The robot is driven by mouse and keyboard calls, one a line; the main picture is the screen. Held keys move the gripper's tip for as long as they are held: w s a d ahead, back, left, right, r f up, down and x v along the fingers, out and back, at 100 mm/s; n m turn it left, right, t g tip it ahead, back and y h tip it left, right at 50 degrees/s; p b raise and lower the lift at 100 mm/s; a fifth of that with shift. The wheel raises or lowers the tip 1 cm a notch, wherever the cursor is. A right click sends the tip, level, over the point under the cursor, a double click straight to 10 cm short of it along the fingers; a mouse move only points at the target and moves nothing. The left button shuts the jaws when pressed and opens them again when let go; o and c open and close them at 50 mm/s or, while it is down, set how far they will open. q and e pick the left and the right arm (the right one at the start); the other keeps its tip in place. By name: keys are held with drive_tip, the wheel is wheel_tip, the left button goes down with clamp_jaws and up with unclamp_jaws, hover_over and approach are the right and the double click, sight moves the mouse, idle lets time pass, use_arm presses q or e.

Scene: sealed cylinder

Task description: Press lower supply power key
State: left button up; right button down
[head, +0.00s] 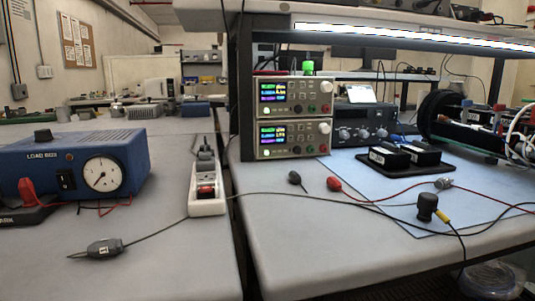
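The upper supply (294,97) has the same layout and is also lit. Neither of my grippers is in the picture, and nothing covers the lower supply's front.
A blue load box (100,165) and a white power strip (207,190) are on the left bench. Dark and red leads (334,184) lie on the right bench before the supplies. A black tray (405,160) is on the blue mat (440,207). A gap separates the benches.

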idle(0.3)
use_arm(q)
clamp_jaws()
drive_tip(key=shift+r, duration=0.1)
idle(1.5)
